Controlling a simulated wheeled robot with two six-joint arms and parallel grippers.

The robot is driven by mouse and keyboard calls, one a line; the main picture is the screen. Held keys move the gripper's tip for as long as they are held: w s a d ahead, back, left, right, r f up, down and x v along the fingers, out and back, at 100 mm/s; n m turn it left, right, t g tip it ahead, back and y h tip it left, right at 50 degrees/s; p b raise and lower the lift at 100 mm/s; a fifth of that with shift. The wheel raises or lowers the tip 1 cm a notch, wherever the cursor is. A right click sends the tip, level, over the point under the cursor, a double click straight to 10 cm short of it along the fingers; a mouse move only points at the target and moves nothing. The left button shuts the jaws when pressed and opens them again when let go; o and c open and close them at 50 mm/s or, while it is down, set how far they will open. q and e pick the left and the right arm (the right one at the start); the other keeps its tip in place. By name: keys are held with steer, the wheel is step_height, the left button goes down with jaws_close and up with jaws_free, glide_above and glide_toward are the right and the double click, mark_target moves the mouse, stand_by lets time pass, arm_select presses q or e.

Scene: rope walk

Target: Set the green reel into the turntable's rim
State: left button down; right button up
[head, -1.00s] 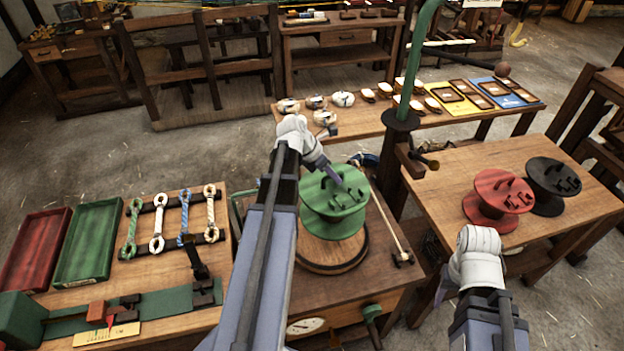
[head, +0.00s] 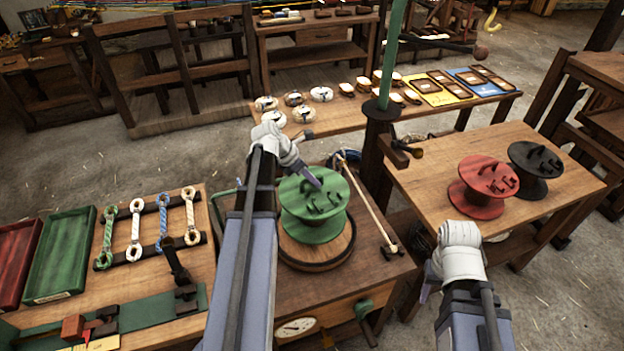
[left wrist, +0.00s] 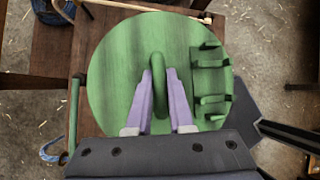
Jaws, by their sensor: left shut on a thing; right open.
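The green reel (head: 314,205) is upright over the round wooden turntable (head: 318,262) on the middle bench. From the head view I cannot tell whether its lower flange rests inside the rim or sits just above it. My left gripper (head: 318,183) is shut on the loop handle on top of the reel. The left wrist view shows the purple fingers (left wrist: 160,100) on both sides of this green handle, with the reel's top flange (left wrist: 115,75) below. My right gripper (head: 424,290) is open and empty, low in front of the right bench.
A red reel (head: 483,187) and a black reel (head: 536,172) stand on the right bench. A dark post with a green pole (head: 392,60) rises behind the turntable. Rope samples (head: 160,226) and a green tray (head: 62,255) are on the left bench.

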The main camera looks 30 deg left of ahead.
mark_target(308, 189)
arm_select(q)
steer(key=shift+f+b, duration=2.9)
steer(key=shift+f, duration=0.25)
steer(key=shift+f+b, duration=0.3)
steer(key=c, duration=0.7)
jaws_free()
steer(key=shift+r, duration=0.15)
step_height(308, 189, up, 7)
steer(key=p, duration=0.7)
